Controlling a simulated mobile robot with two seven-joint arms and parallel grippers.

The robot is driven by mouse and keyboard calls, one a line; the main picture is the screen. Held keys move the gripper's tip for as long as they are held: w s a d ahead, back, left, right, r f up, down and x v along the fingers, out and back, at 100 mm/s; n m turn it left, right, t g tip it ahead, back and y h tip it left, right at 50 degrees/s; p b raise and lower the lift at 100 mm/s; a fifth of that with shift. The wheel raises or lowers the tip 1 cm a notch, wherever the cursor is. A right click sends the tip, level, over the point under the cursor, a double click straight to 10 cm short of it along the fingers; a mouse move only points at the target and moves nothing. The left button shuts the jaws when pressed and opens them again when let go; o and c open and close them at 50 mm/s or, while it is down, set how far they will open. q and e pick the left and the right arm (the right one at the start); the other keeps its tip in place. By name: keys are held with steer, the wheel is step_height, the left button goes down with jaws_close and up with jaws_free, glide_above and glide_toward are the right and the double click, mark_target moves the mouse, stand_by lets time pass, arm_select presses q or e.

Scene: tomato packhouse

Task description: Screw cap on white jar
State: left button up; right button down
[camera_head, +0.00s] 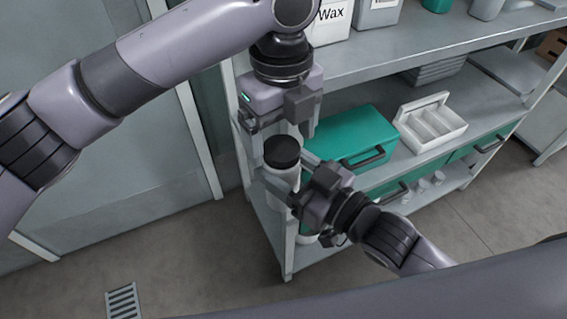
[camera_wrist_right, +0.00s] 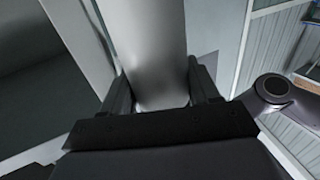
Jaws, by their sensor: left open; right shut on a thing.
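The white jar (camera_head: 281,180) is upright in the head view, with a black cap (camera_head: 281,151) on its top. I cannot tell how tightly the cap sits. My right gripper (camera_head: 292,190) comes in from the right and is shut on the jar's body. In the right wrist view the jar's pale side (camera_wrist_right: 152,50) stands between the two dark fingers (camera_wrist_right: 160,92). My left gripper (camera_head: 280,130) is above the jar, pointing down and open, with its fingers near the cap. Whether the fingers touch the cap is hidden.
A grey shelf unit (camera_head: 440,42) stands behind the jar. A green toolbox (camera_head: 358,136) and a white divided tray (camera_head: 432,124) are on its middle shelf. A container labelled Wax (camera_head: 330,22) is on the upper shelf. Open floor (camera_head: 190,262) lies at the lower left.

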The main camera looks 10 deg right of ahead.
arm_select(q)
step_height(320, 180, up, 11)
stand_by(0.3)
stand_by(0.4)
